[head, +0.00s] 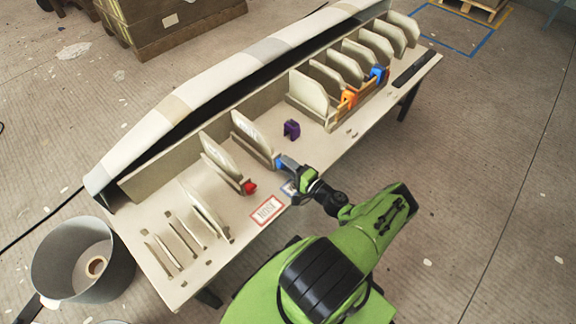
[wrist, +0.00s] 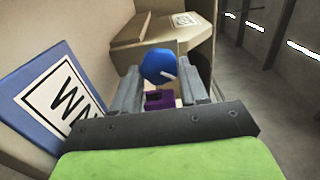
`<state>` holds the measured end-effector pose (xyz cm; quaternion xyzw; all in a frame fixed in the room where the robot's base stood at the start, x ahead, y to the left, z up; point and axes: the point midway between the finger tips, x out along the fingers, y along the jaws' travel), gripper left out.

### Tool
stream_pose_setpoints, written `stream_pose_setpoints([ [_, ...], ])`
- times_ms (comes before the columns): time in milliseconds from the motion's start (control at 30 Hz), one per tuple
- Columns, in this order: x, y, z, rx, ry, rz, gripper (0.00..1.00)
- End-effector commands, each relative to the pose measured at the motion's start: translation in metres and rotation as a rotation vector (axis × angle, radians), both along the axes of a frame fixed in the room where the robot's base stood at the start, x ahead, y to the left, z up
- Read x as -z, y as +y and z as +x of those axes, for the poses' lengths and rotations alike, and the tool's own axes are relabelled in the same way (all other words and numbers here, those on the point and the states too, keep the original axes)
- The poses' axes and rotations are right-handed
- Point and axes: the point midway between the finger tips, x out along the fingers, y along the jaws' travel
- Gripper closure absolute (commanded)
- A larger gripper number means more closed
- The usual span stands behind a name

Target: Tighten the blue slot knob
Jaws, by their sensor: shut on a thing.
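The blue slot knob (wrist: 158,65) shows in the wrist view as a round blue head with a pale mark on its lower right. It sits between the two grey fingers of my gripper (wrist: 161,80), which is shut on it. In the head view a bit of the blue knob (head: 279,163) shows at the front end of an upright pale panel (head: 250,135). My gripper (head: 287,163) reaches it from the lower right and hides part of it.
A purple piece (head: 291,129) stands on the bench just beyond my gripper. A red knob (head: 249,187) is at the panel to the left. Orange (head: 348,98) and another blue piece (head: 378,72) are farther right. A blue-bordered card (wrist: 45,98) lies close by.

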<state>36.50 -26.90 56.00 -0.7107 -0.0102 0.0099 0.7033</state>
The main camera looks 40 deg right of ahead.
Motion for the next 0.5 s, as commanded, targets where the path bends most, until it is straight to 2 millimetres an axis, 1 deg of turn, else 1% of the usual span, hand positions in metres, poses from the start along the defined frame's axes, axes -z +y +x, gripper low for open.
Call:
stream_pose_setpoints([
  [200,0.0014,-0.0002,-0.0005,0.001,0.004,0.070,0.87],
  [500,0.0017,-0.0002,-0.0005,0.001,0.006,0.094,0.87],
])
